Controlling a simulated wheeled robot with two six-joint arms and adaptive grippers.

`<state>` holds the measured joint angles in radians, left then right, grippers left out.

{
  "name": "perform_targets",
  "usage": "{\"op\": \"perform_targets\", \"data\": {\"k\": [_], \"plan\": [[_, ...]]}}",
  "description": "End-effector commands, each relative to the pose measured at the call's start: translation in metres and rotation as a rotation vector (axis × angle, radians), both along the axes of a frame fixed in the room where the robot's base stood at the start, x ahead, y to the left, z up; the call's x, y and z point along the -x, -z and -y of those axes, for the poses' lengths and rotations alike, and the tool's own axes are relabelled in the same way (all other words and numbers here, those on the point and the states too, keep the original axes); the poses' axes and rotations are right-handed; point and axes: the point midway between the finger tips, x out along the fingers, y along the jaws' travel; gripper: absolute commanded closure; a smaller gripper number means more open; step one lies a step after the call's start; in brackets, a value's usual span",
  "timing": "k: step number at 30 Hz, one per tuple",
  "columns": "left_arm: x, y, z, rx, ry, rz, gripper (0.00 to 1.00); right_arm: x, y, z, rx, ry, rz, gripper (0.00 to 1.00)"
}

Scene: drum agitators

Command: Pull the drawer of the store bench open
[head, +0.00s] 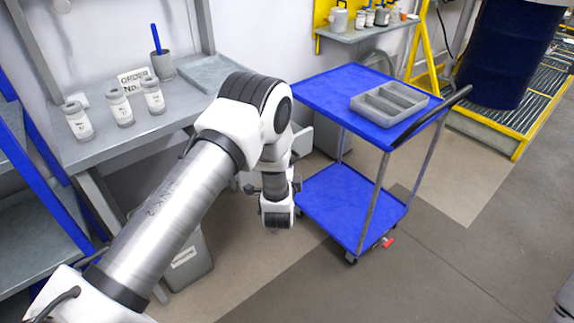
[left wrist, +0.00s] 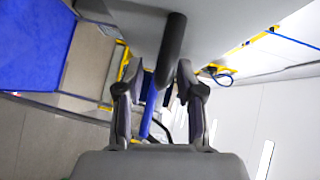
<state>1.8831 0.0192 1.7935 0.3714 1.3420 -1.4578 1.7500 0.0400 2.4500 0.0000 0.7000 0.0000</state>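The grey store bench (head: 108,143) stands at the left against the wall in the head view. My left arm hides its right part, and I cannot make out the drawer there. In the left wrist view a grey front panel (left wrist: 230,30) fills the top, with a dark bar handle (left wrist: 172,45) standing off it. My left gripper (left wrist: 155,68) is open, and the handle shows between its two fingers. I cannot tell whether they touch it. In the head view the left wrist hangs low beside the cart, with the fingers mostly hidden. My right gripper is not in view.
A blue two-shelf cart (head: 325,92) with a grey divided tray (head: 390,101) stands right of my left arm. Several jars (head: 119,106) and a cup (head: 163,66) stand on the bench. A grey bin (head: 190,262) is below. The floor at the front right is clear.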

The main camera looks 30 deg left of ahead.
Motion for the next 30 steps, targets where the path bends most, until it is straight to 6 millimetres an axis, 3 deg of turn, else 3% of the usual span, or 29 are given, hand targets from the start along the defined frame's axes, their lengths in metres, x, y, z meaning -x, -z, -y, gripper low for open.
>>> {"op": "perform_targets", "data": {"k": [5,15,18,30], "plan": [[0.013,-0.002,0.006,0.000,0.001,-0.001,0.63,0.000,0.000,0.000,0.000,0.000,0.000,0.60],[0.089,-0.014,0.037,-0.002,0.004,-0.004,0.63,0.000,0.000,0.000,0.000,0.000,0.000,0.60],[0.103,-0.016,0.042,-0.002,0.003,-0.003,0.63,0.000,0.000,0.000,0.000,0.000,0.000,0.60],[0.110,-0.017,0.044,0.000,-0.001,-0.001,0.63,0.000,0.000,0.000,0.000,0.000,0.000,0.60]]}}
